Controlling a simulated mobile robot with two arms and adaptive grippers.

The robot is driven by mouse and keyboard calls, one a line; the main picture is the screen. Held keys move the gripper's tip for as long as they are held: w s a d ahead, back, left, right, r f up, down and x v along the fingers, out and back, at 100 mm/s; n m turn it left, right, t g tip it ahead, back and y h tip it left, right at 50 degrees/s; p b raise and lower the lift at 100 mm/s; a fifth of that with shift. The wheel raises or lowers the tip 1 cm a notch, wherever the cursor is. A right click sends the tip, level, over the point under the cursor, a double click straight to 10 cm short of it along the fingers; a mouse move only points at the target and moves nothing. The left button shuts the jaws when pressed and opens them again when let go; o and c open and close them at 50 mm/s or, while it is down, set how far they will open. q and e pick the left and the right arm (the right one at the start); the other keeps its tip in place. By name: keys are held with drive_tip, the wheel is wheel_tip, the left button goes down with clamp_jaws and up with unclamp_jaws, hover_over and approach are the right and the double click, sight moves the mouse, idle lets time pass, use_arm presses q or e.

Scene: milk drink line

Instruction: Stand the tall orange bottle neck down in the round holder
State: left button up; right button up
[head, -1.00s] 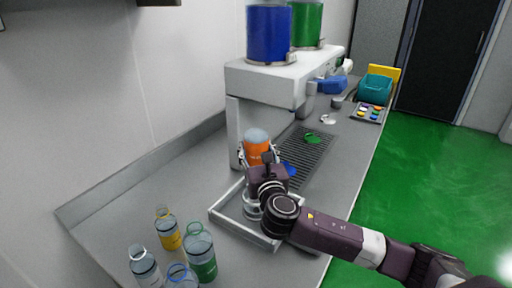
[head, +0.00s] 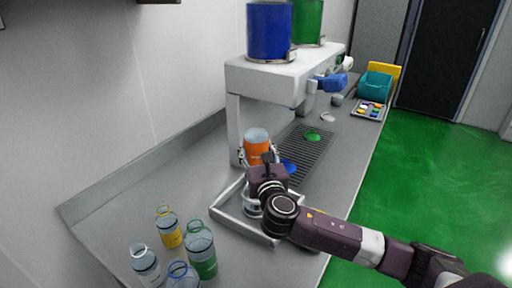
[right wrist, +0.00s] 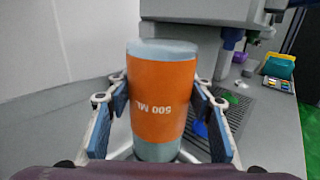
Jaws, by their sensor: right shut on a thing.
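The tall orange bottle (head: 256,147) is upside down, its pale flat base up and the "500 ML" print inverted in the right wrist view (right wrist: 160,100). My right gripper (head: 259,157) is shut on it, with one blue-padded finger on each side. The bottle looks about upright. Its neck is hidden behind my gripper and wrist. Below it, a round clear holder (head: 252,208) shows partly inside a light metal tray. I cannot tell whether the neck is inside the holder. My left gripper is not in view.
The tray (head: 230,222) has a raised rim. The drink machine (head: 270,80) rises behind the bottle. A drip grate (head: 310,150) holds green and blue pieces.

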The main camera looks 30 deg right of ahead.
drive_tip(key=shift+f+b, duration=0.9)
drive_tip(key=shift+f, duration=0.95)
drive_tip(key=shift+p, duration=0.4)
drive_tip(key=shift+f, duration=0.1)
drive_tip(key=shift+f+b, duration=1.25)
drive_tip(key=shift+f, duration=0.75)
drive_tip(key=o, duration=1.1)
